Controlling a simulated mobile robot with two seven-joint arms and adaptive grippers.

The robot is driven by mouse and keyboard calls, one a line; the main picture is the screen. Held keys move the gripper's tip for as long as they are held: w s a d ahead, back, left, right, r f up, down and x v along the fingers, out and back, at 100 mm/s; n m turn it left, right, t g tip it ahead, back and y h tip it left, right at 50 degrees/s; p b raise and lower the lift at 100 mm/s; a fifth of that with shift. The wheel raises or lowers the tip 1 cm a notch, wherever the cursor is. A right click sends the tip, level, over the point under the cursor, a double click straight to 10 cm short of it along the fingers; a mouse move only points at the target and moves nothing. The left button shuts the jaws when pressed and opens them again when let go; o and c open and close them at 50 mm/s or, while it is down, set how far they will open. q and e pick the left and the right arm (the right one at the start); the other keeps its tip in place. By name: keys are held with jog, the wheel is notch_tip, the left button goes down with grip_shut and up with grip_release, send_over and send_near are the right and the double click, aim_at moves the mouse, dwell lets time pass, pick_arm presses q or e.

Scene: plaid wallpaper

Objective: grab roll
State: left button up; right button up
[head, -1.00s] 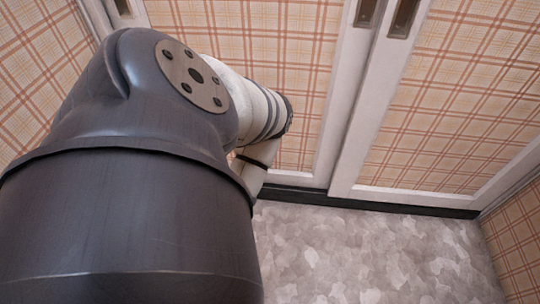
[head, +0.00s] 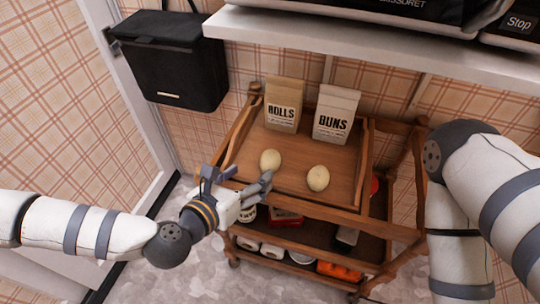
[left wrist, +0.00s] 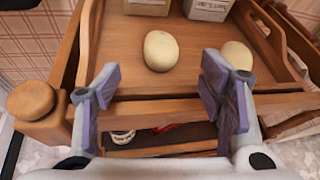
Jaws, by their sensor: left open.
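A pale, round roll (head: 270,161) lies on the top tray of a wooden cart (head: 290,200), in front of a paper bag marked ROLLS (head: 284,100). A similar pale piece of bread (head: 318,178) lies to its right, in front of a bag marked BUNS (head: 336,112). My left gripper (head: 238,181) is open and empty at the cart's front left edge. In the left wrist view, the roll (left wrist: 160,50) shows beyond and between the open fingers (left wrist: 160,82), apart from them. The other piece (left wrist: 237,54) is partly behind the right finger. My right gripper is out of view.
The tray has a raised wooden rim and side rails. The lower shelf holds several items, including a red box (head: 286,217) and an orange thing (head: 338,271). A white shelf (head: 400,45) overhangs the back, and a black box (head: 172,62) hangs at left.

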aim_at(264, 164)
pick_arm(q)
jog(key=x, duration=0.9)
jog(key=shift+f, duration=0.1)
jog(key=c, duration=1.2)
